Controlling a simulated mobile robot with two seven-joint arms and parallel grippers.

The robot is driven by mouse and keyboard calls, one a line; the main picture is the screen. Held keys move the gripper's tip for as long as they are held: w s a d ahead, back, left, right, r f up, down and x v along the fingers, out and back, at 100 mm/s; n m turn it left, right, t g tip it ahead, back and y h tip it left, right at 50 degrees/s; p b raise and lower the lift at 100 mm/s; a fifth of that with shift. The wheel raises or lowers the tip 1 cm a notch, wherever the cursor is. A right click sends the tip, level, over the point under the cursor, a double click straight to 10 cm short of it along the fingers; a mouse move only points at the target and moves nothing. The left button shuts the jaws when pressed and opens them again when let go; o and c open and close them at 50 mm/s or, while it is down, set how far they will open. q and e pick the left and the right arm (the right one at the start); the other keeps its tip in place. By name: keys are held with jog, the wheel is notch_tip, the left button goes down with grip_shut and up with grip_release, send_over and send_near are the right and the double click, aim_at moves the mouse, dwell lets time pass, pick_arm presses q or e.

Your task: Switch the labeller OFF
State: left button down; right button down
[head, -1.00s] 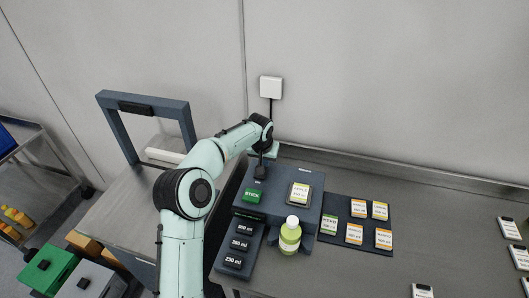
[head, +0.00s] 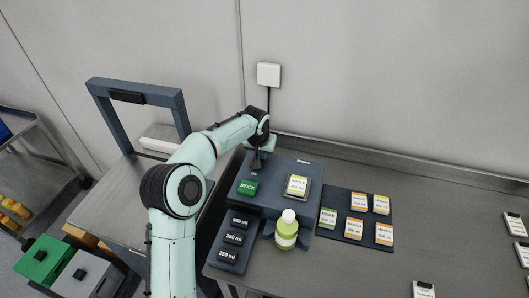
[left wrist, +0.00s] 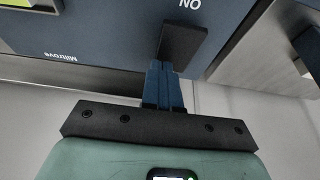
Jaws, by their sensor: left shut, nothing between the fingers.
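The labeller (head: 268,200) is a dark blue box on the grey table, with a green STICK button (head: 247,187) on its top. In the left wrist view the labeller (left wrist: 105,28) shows upside-down writing, including "ON" beside a dark grey switch lever (left wrist: 185,42). My left gripper (head: 256,161) is shut and empty at the back left of the labeller's top. In the left wrist view its blue fingertips (left wrist: 161,68) are at the lever's near end. I cannot tell whether they touch it. Any OFF mark is out of sight. My right gripper is not in view.
A dark mat (head: 338,233) with several label cards lies to the right, volume buttons (head: 233,238) to the left. A dark frame (head: 178,110) stands behind left.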

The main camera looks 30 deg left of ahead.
pick_arm(q)
jog(key=shift+s+d+f, duration=0.1)
jog(key=shift+s+f, duration=0.35)
jog(key=shift+f, duration=0.15)
jog(key=shift+s+d+r+b, duration=0.1)
jog(key=shift+s+r+b, duration=0.1)
jog(key=shift+s+b, duration=0.4)
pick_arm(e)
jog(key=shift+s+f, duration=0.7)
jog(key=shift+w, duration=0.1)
